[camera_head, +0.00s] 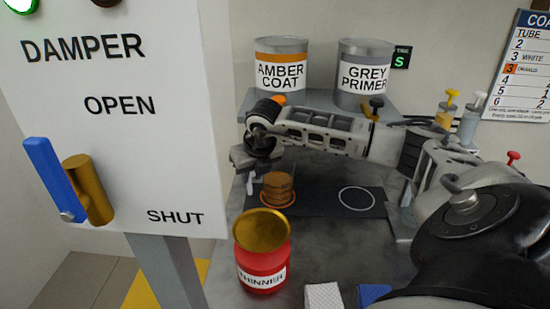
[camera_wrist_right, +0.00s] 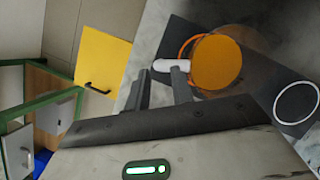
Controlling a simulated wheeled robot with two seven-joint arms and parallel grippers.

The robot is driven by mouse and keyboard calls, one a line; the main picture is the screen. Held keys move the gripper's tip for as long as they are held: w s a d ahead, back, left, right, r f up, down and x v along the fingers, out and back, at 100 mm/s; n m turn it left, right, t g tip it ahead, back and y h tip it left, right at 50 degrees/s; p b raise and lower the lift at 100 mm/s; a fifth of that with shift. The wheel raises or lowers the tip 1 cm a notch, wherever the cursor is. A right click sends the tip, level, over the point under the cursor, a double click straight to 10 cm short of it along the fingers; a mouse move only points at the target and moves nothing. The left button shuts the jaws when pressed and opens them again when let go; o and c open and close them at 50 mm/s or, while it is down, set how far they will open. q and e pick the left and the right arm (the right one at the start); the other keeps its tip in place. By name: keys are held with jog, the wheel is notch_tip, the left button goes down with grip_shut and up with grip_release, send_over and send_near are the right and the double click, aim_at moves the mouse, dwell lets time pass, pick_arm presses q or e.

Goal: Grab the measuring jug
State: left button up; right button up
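The measuring jug (camera_head: 279,188) looks amber-filled and stands upright on the orange ring of a dark mat. In the right wrist view the jug (camera_wrist_right: 216,62) shows as an amber disc, with its pale handle (camera_wrist_right: 171,65) toward the fingers. My right gripper (camera_head: 254,172) reaches in from the right and is at the jug's left side, by the handle. In the wrist view its two fingers (camera_wrist_right: 162,80) stand apart, with the handle at their tips. I cannot tell whether they touch it. My left gripper is not in view.
A red thinner tin (camera_head: 262,265) stands in front of the jug. The damper panel (camera_head: 120,125) with its blue lever rises at the left. Amber coat (camera_head: 281,72) and grey primer (camera_head: 364,75) tins stand on a shelf behind. The white ring (camera_head: 357,198) on the mat is empty.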

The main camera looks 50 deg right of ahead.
jog(key=shift+x, duration=1.45)
grip_shut()
jog(key=shift+r, duration=0.1)
jog(key=shift+w, duration=0.1)
